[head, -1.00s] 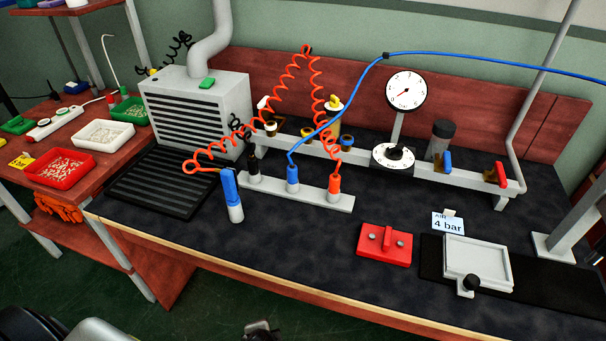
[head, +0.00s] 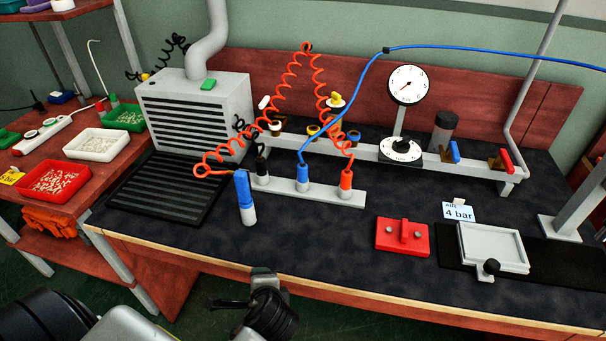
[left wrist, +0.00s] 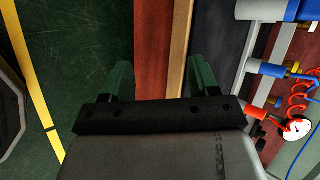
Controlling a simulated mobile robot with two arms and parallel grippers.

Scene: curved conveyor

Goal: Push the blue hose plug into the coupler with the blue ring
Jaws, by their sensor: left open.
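The blue hose plug (head: 303,174) stands upright in a light grey rack (head: 325,195) on the bench. A blue hose (head: 348,108) rises from it and runs off to the right. The coupler with the blue ring (head: 353,137) appears to be the right one in a row on the grey manifold behind; it is small and partly hidden. My left gripper (head: 264,285) is in front of the bench edge, apart from the plug. In the left wrist view its green fingers (left wrist: 160,70) are spread, with nothing between them. My right gripper is not in view.
An orange coiled hose (head: 291,90) arches above the rack. A pressure gauge (head: 408,85), red block (head: 402,236) and grey tray (head: 492,248) are to the right. The front bench strip is mostly clear.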

